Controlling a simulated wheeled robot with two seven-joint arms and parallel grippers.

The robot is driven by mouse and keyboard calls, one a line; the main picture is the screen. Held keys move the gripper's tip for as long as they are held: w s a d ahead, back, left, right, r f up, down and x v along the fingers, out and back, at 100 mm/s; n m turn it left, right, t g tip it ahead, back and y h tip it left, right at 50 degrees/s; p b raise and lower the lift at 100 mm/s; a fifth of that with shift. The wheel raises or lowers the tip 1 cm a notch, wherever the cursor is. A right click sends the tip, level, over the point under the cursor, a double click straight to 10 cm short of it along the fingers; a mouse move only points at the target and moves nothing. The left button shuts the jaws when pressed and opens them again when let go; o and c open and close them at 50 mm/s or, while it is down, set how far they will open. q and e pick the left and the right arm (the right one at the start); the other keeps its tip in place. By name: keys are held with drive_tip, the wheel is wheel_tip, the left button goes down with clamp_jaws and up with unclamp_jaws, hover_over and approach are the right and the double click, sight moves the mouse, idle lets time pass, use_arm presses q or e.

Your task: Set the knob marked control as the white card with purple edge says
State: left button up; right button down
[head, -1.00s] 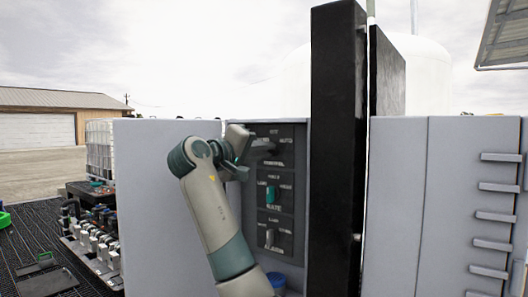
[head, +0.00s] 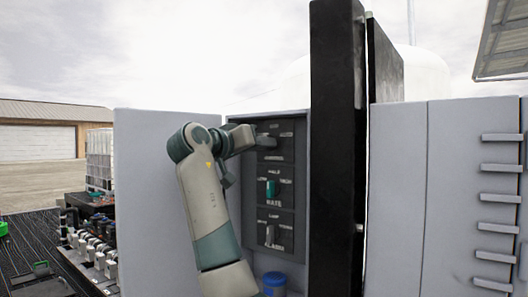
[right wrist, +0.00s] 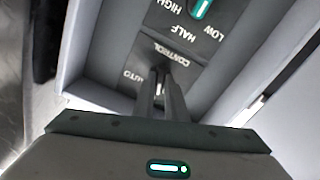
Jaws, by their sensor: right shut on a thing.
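The control knob's dark plate (head: 287,150) is the top one of three in the recessed grey panel. In the right wrist view the CONTROL label (right wrist: 171,54) appears upside down, with AUTO beside the fingers. My right gripper (head: 267,142) is at this plate; its two fingers (right wrist: 163,100) are close together, shut on the control knob. The fingers mostly hide the knob, so I cannot read its setting. The white card with purple edge is not visible in these frames. My left gripper is not in view.
Below are the teal rate knob (head: 271,188) and the grey alarm knob (head: 270,235). A blue-lidded tub (head: 274,281) stands under them. A tall black panel (head: 335,150) rises just right of the recess; a grey wall (head: 145,200) is at its left.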

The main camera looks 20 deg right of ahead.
drive_tip(key=m, duration=0.3)
drive_tip(key=shift+f+b, duration=0.15)
drive_tip(key=shift+b, duration=0.25)
drive_tip(key=shift+m, duration=0.4)
drive_tip(key=c, duration=1.8)
unclamp_jaws()
drive_tip(key=shift+a, duration=0.15)
drive_tip(key=b+v, duration=0.7)
drive_tip(key=v, duration=1)
